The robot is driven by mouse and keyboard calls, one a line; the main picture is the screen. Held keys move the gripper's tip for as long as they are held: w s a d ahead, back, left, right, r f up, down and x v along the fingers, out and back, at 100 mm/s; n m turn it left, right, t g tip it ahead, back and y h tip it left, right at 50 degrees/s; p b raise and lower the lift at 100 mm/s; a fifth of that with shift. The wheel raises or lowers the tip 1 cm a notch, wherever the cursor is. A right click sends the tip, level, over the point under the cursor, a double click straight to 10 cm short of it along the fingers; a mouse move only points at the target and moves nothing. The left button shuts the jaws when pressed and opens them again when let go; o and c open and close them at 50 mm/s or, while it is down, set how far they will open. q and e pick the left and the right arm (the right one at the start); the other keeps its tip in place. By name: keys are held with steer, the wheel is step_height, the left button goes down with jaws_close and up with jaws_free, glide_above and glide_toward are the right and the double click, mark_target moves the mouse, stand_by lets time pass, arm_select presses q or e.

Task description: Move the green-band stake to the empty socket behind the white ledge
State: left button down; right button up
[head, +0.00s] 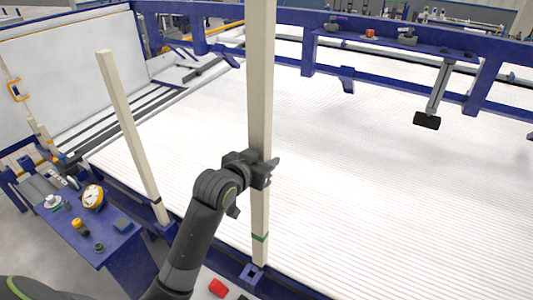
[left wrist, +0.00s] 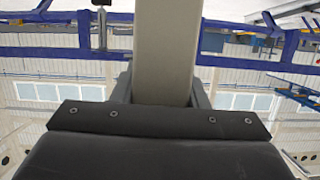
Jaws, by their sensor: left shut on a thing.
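The green-band stake (head: 260,100) is a tall pale post, nearly upright, with its green band near the lower end. My left gripper (head: 258,170) is shut on it at mid-height, and its top runs out of the head view. In the left wrist view the stake (left wrist: 167,50) stands between the fingers. Its lower end is right at a blue socket (head: 249,274) with a dark opening on the blue rail; I cannot tell whether it is inside or just above. A second stake (head: 128,125), with a black band, leans slightly in a socket at the left. My right gripper is out of view.
A wide white ribbed bed (head: 370,200) fills the middle and right, with blue rails around it. A blue side table (head: 105,235) with a yellow-rimmed gauge (head: 93,196) and small parts stands at left. A red object (head: 218,288) lies near the front.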

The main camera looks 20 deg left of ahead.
arm_select(q)
steer(key=w+a+f+b, duration=0.2)
steer(key=a+f, duration=0.4)
steer(key=f, duration=0.2)
stand_by(0.5)
stand_by(0.4)
steer(key=shift+d, duration=0.1)
steer(key=shift+f, duration=0.45)
stand_by(0.4)
steer(key=shift+f, duration=0.1)
stand_by(0.4)
